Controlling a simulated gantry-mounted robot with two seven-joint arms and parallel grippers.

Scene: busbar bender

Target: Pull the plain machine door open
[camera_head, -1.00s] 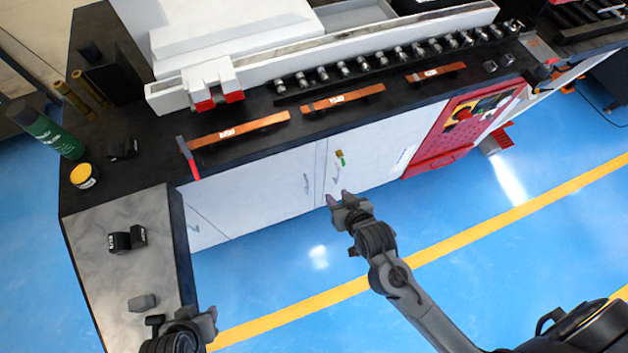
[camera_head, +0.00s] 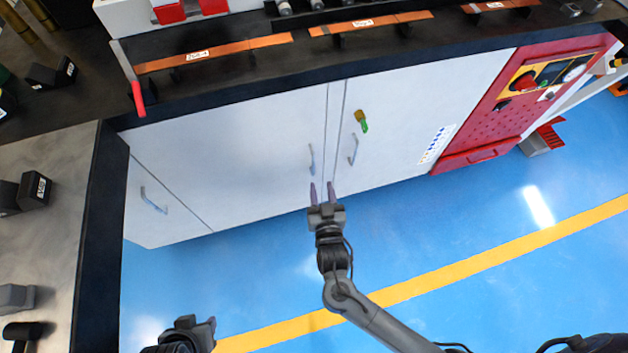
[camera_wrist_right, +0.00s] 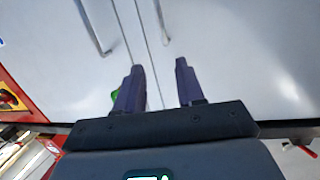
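Two white machine doors meet at a vertical seam. The left one (camera_head: 230,150) is plain, with a slim grey handle (camera_head: 311,158) near the seam. The right one (camera_head: 430,105) has a similar handle (camera_head: 353,148) and a yellow-green key or latch (camera_head: 361,120). My right gripper (camera_head: 322,190) is open and empty, its fingertips pointing at the doors just below the handles. In the right wrist view, both handles show beyond the spread fingers (camera_wrist_right: 158,82), and neither is between them. My left gripper (camera_head: 200,328) is low at the left; its opening is unclear.
A dark bench top (camera_head: 200,95) with copper bars (camera_head: 215,52) overhangs the doors. A red control panel (camera_head: 530,95) is at the right. A grey side table (camera_head: 45,165) stands at the left. Blue floor (camera_head: 420,230) in front is clear.

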